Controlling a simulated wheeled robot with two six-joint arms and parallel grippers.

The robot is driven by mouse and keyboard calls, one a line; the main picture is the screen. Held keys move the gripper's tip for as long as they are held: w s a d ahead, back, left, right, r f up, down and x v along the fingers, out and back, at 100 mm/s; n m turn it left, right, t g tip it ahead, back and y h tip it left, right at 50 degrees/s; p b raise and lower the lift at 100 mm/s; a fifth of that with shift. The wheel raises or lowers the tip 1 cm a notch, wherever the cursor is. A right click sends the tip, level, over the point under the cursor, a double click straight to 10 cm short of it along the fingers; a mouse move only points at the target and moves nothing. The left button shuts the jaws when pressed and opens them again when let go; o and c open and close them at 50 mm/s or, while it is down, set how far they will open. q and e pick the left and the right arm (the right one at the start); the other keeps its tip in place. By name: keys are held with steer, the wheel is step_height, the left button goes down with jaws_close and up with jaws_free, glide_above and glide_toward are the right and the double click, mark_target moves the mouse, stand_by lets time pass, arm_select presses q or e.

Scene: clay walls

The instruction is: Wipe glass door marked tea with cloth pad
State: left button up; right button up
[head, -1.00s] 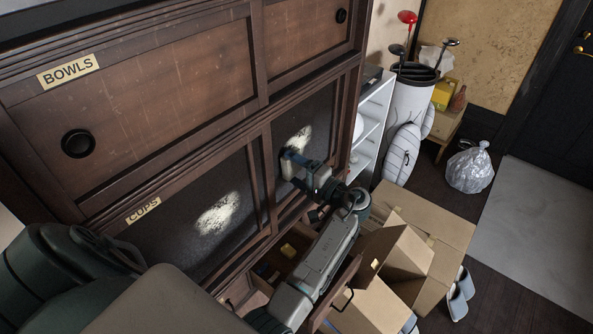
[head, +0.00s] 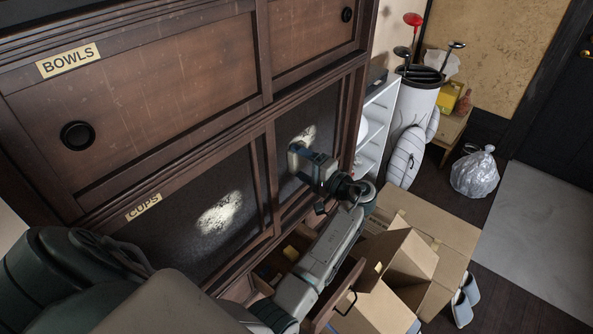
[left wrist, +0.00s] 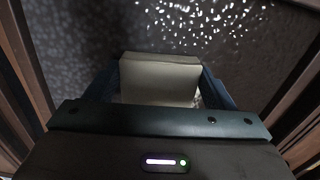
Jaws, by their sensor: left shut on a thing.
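The right glass door (head: 322,108) of the lower cabinet is dark and bears a pale, speckled smear (head: 304,134). No tea label is readable on it. My left gripper (head: 296,158) is at this door, over the lower part of the smear. In the left wrist view, its blue fingers are shut on a cream cloth pad (left wrist: 160,80), held facing the dark, speckled glass (left wrist: 85,45). I cannot tell whether the pad touches the glass. My right gripper is not in view.
The left glass door (head: 180,245), under a CUPS label (head: 143,207), has another pale smear (head: 219,213). An open drawer (head: 345,290) and cardboard boxes (head: 440,225) crowd the floor below my left arm. White shelves (head: 375,125) and a golf bag (head: 415,105) stand to the right.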

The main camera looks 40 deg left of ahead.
mark_target(309, 143)
arm_select(q)
steer(key=shift+w+d+b, duration=0.15)
steer(key=shift+w+b, duration=0.3)
steer(key=shift+w, duration=0.5)
steer(key=w+b, duration=0.6)
steer(key=w, duration=0.1)
steer(key=shift+d+f, duration=0.15)
steer(key=shift+f, duration=0.05)
steer(key=shift+w+d+r+b, duration=0.1)
steer(key=shift+w+r+b, duration=0.05)
steer(key=shift+w+b, duration=0.35)
steer(key=shift+s+r+p, duration=0.2)
steer(key=shift+s+p, duration=0.7)
steer(key=shift+s, duration=0.1)
steer(key=shift+s+a+f+p, duration=0.15)
steer(key=shift+s+p, duration=0.2)
steer(key=shift+s, duration=0.25)
steer(key=shift+s+a+p, duration=0.1)
steer(key=shift+s+p, duration=0.2)
steer(key=shift+s, duration=0.3)
